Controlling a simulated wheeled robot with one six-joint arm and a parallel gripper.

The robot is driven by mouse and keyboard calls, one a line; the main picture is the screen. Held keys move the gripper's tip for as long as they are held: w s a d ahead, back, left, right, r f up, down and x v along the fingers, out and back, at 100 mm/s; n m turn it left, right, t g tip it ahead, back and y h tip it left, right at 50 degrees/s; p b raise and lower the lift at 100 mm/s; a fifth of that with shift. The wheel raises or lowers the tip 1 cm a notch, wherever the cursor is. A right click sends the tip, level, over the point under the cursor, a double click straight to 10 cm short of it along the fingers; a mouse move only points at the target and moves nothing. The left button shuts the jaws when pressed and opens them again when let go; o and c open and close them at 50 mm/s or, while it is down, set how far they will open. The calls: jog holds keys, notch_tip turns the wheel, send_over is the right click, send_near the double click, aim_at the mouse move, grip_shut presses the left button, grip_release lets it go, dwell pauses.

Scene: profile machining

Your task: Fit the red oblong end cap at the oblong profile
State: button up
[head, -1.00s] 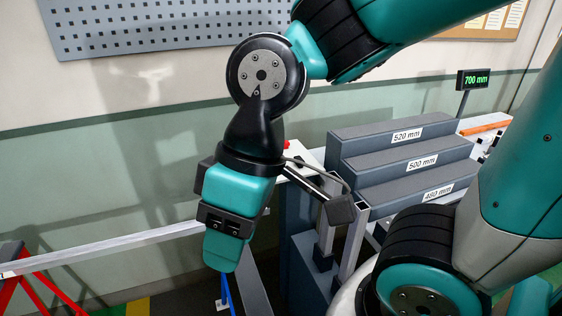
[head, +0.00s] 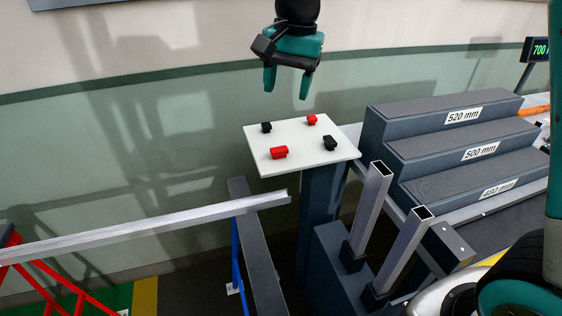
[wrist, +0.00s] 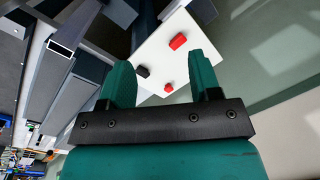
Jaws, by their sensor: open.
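A longer red end cap (head: 279,152), looking like the oblong one, lies at the front left of the white table (head: 262,165). It also shows in the wrist view (wrist: 178,40). A smaller red cap (head: 312,119) lies at the back. My gripper (head: 287,90) is open and empty, fingers down, above the table's back part and apart from the caps. Two upright hollow metal profiles, a left one (head: 368,208) and a right one (head: 404,250), stand right of the table with open tops. I cannot tell for certain which is oblong.
A black cap (head: 266,127) at the back left and another (head: 330,143) at the right share the table. A stepped grey block (head: 440,140) with length labels stands at the right. A long metal bar (head: 140,225) runs at the left, its end near the table.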

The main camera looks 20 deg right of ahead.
jog(key=w+d+f+m+h+b, duration=0.1)
jog(key=w+f+m+b, duration=0.1)
jog(key=w+f+m, duration=0.4)
jog(key=w+d+f+m+b, duration=0.1)
jog(key=w+d+f+m, duration=0.1)
jog(key=w+m, duration=0.45)
jog(key=n+p, duration=0.1)
jog(key=p, duration=0.1)
send_over(279, 149)
jog(key=f, duration=1.1)
jog(key=shift+w+f, duration=0.2)
jog(key=shift+f, duration=0.05)
jog(key=shift+s+f+p, duration=0.15)
jog(key=shift+f+p, duration=0.45)
jog(key=shift+f, duration=2.3)
jog(key=c, duration=1)
